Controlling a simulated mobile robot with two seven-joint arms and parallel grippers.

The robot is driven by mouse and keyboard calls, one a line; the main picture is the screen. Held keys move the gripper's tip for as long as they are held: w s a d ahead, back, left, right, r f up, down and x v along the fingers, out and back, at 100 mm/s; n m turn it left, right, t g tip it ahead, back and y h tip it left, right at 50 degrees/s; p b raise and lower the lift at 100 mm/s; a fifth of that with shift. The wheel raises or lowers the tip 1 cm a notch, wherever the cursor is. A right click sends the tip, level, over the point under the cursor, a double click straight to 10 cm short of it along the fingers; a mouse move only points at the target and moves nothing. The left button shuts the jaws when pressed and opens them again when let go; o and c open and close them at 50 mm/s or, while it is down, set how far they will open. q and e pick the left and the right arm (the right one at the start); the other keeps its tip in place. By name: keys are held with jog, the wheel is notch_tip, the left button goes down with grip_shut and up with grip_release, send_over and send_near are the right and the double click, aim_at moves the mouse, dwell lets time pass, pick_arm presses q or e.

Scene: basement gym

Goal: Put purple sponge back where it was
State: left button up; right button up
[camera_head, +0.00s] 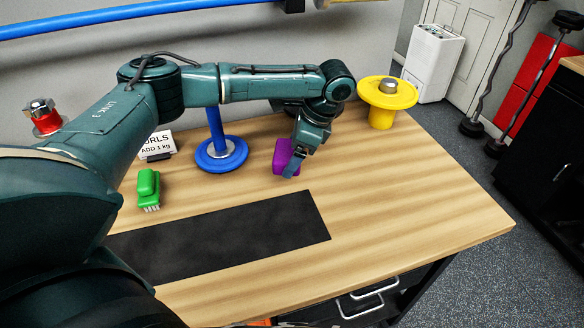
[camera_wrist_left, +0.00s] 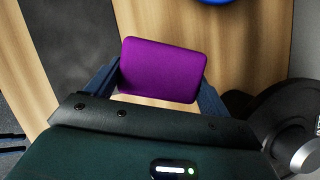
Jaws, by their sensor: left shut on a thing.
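The purple sponge (camera_head: 282,155) is at the back middle of the wooden table, between the blue stand and the yellow stand. My left gripper (camera_head: 293,162) points down and is shut on the sponge. In the left wrist view the purple sponge (camera_wrist_left: 162,70) sits between the two blue fingers of my left gripper (camera_wrist_left: 160,85). Wood shows just beyond it. I cannot tell whether the sponge touches the table. My right gripper is not in view.
A blue stand (camera_head: 221,155) is left of the sponge and a yellow stand (camera_head: 385,100) is to the right. A green brush (camera_head: 148,190) and a white sign (camera_head: 157,144) are on the left. A black mat (camera_head: 230,235) lies in front. The table's right front is clear.

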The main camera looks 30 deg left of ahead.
pick_arm(q)
jog(key=shift+f, duration=2.3)
jog(key=shift+f, duration=0.1)
jog(key=o, duration=0.8)
jog(key=v, duration=1.2)
jog(key=shift+b, duration=0.4)
